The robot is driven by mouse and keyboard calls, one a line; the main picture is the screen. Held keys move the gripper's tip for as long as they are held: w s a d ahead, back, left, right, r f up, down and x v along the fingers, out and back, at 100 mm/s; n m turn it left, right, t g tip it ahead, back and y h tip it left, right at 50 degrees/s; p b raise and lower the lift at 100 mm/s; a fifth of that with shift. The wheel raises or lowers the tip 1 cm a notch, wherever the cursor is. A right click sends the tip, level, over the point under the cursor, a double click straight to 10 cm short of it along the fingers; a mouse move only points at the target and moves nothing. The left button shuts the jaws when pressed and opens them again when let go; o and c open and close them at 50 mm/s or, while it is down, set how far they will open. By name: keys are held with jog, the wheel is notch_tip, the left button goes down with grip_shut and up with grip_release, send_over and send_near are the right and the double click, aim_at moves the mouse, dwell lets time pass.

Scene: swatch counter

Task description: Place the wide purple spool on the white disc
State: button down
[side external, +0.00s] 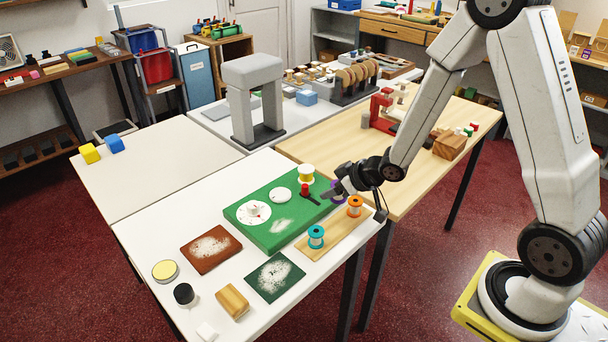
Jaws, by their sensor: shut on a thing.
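My gripper (334,192) is at the right end of the green block and is shut on the purple spool (337,198). The gripper hides much of the spool, so its width and its exact height are hard to tell. The green block (277,231) lies on the white table. On it is a plain white disc (280,195), left of my gripper, with nothing on it. A larger white dial (243,213) with red marks and a pale knob is farther left on the block.
A wooden board (333,239) holds a teal spool (316,237) and an orange spool (355,206). A grey arch (253,78) stands behind.

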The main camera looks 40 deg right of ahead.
jog(key=shift+r, duration=0.15)
dwell(0.5)
jog(key=w+a+r, duration=0.3)
jog(key=r, duration=0.3)
jog(key=shift+a+r, duration=0.2)
jog(key=shift+a, duration=0.1)
jog(key=shift+w, duration=0.1)
send_over(277, 193)
jog(key=s, duration=0.1)
notch_tip(277, 193, down, 8)
jog(key=shift+f, duration=0.15)
jog(key=shift+w+f, duration=0.5)
jog(key=shift+f, duration=0.05)
